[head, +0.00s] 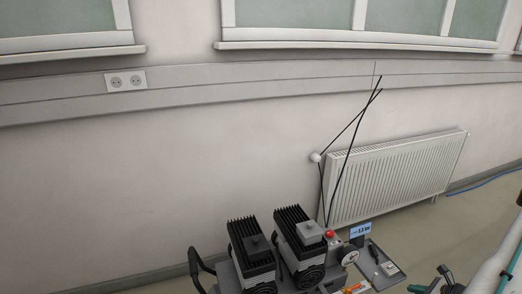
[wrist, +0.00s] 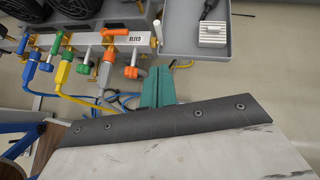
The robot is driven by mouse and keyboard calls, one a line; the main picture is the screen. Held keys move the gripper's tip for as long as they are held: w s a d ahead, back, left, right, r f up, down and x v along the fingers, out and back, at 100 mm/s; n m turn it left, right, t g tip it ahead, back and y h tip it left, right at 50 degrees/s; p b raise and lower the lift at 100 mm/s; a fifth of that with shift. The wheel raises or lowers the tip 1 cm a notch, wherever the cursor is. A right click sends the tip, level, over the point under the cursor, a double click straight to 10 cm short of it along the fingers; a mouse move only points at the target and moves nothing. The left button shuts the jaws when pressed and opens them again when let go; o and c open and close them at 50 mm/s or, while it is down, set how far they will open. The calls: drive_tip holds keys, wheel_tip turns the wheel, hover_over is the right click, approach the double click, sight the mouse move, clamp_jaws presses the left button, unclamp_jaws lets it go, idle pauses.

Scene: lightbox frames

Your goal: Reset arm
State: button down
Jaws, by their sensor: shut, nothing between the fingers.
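My gripper (wrist: 157,86) shows in the wrist view as two teal fingers side by side, shut with nothing between them. It sits just below a row of valves with coloured handles and hoses, and to the left of a grey tray (wrist: 193,48). I cannot tell how far above the floor it is. In the head view, a white part of my arm enters at the right edge; the fingers cannot be made out clearly there.
A machine with two black finned motors (head: 251,245) stands at the bottom centre of the head view. A white radiator (head: 390,178) hangs on the wall. Floor at the right looks mostly clear.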

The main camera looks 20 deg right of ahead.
drive_tip(key=w+a+r+n+g+y, duration=0.1)
drive_tip(key=a+r+n+g+y, duration=0.3)
drive_tip(key=a+r+n, duration=0.75)
drive_tip(key=w+a+r+n+g+y, duration=0.1)
drive_tip(key=a+r+n+g, duration=0.45)
drive_tip(key=a+r, duration=1)
drive_tip(key=s+a+r+n+h, duration=0.2)
drive_tip(key=s+a+r+n, duration=0.2)
drive_tip(key=r, duration=0.4)
drive_tip(key=s+a+r+n+h, duration=0.3)
drive_tip(key=a+r+n, duration=0.3)
drive_tip(key=a+r, duration=0.1)
drive_tip(key=s+a+r+n+t+h, duration=0.1)
drive_tip(key=s+a+r+n, duration=0.3)
drive_tip(key=r, duration=0.5)
drive_tip(key=shift+s+a+n+h, duration=0.35)
drive_tip(key=shift+a+n+h, duration=0.35)
drive_tip(key=shift+a+h, duration=0.2)
